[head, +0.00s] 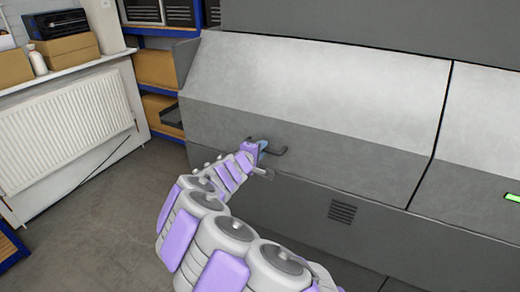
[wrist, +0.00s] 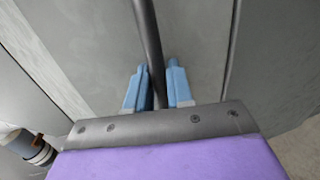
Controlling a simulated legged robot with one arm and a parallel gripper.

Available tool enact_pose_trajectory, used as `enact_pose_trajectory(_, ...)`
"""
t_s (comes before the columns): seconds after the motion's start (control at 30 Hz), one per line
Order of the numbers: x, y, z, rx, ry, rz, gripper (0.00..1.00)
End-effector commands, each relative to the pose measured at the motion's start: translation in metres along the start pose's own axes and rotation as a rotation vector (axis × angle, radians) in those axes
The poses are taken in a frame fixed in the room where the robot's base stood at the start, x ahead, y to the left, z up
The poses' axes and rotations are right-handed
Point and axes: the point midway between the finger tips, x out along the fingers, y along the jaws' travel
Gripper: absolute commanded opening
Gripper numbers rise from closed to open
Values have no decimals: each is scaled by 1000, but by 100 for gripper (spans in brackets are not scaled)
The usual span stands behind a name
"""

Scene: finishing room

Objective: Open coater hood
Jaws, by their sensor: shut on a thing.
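The coater hood (head: 320,85) is a wide grey metal cover with a sloped upper face and a steeper front, and it looks closed. A dark bar handle (head: 281,151) is fixed low on its front. My gripper (head: 262,146) is at the handle, with its blue fingers partly hidden by my arm. In the wrist view the two blue fingers of my gripper (wrist: 158,75) stand on either side of the dark handle bar (wrist: 148,40), shut on it. The grey panel (wrist: 195,40) lies behind the bar.
A second grey panel (head: 485,130) adjoins on the right, with a green light (head: 512,198). A vent (head: 343,212) sits below the hood. Blue shelving with boxes (head: 157,68) stands at the left end, and a white radiator (head: 70,120) is on the wall. The floor (head: 110,215) at left is clear.

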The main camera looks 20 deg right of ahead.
Motion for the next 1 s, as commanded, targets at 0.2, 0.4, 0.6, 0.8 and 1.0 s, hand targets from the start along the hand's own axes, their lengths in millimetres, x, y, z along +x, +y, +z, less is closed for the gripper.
enact_pose_trajectory(0.2, -9, 4, 4, 0, -7, -19, 0)
enact_pose_trajectory(0.4, -18, 10, 5, 0, -8, -37, 0)
enact_pose_trajectory(0.6, -36, 22, 4, 2, -6, -85, 0)
enact_pose_trajectory(0.8, -65, 44, 3, 2, -4, -171, 0)
enact_pose_trajectory(1.0, -94, 66, 2, 3, -4, -262, 0)
